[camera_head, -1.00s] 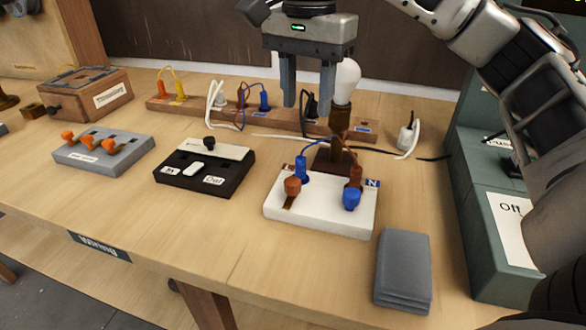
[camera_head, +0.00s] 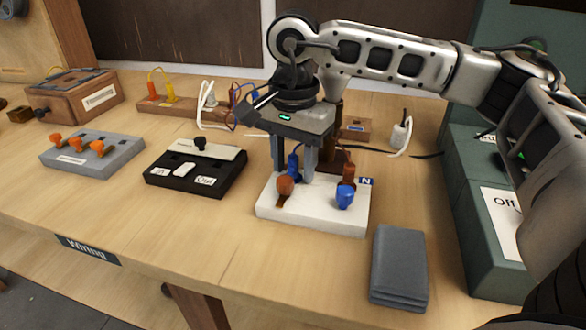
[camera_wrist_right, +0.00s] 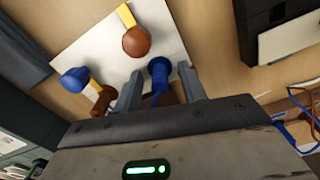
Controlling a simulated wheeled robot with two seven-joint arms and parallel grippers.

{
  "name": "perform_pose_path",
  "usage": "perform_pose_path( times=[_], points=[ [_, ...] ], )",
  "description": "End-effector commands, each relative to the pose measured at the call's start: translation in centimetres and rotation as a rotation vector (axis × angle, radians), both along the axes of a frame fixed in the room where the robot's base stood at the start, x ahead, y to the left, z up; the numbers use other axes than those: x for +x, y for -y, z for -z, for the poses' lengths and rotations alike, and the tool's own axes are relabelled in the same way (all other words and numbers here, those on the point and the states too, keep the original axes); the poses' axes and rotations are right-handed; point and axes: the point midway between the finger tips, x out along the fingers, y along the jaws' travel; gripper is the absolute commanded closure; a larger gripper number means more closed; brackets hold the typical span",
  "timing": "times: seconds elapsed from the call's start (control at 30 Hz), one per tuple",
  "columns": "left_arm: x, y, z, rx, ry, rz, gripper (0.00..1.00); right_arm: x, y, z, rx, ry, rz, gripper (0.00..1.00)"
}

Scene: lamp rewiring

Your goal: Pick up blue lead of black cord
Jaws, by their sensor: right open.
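The blue lead (camera_head: 293,165) stands upright at the back left of the white terminal block (camera_head: 312,220). My right gripper (camera_head: 295,171) points down over the block, its two fingers open on either side of the blue lead. In the right wrist view, the blue lead (camera_wrist_right: 158,70) shows between the open fingertips (camera_wrist_right: 159,76), with gaps that look small; I cannot tell whether either finger touches it. A brown lead (camera_head: 349,172) stands at the back right, near the N label. Most of the black cord is hidden behind my arm. My left gripper is out of view.
A brown knob (camera_head: 285,185) and a blue knob (camera_head: 345,197) stand at the block's front. A black switch box (camera_head: 195,170) is to the left, grey pads (camera_head: 399,268) to the front right, and a green box (camera_head: 490,200) at right. The lamp behind is mostly hidden.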

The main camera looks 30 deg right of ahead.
Motion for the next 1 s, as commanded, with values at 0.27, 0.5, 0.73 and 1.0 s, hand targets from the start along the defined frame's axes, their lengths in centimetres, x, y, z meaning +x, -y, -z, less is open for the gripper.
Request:
perform_pose_path(
  times=[0.27, 0.5, 0.73, 1.0],
  points=[
    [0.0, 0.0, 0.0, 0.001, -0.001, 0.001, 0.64, 0.0, 0.0, 0.0, 0.000, 0.000, 0.000, 0.95],
    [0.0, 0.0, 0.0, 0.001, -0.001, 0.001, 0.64, 0.0, 0.0, 0.0, 0.000, 0.000, 0.000, 1.00],
    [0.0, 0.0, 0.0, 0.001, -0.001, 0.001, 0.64, 0.0, 0.0, -0.6, 0.000, 0.000, 0.001, 1.00],
    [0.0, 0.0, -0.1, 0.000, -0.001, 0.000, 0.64, -0.6, -0.5, -4.1, 0.001, 0.003, -0.005, 1.00]
  ],
)
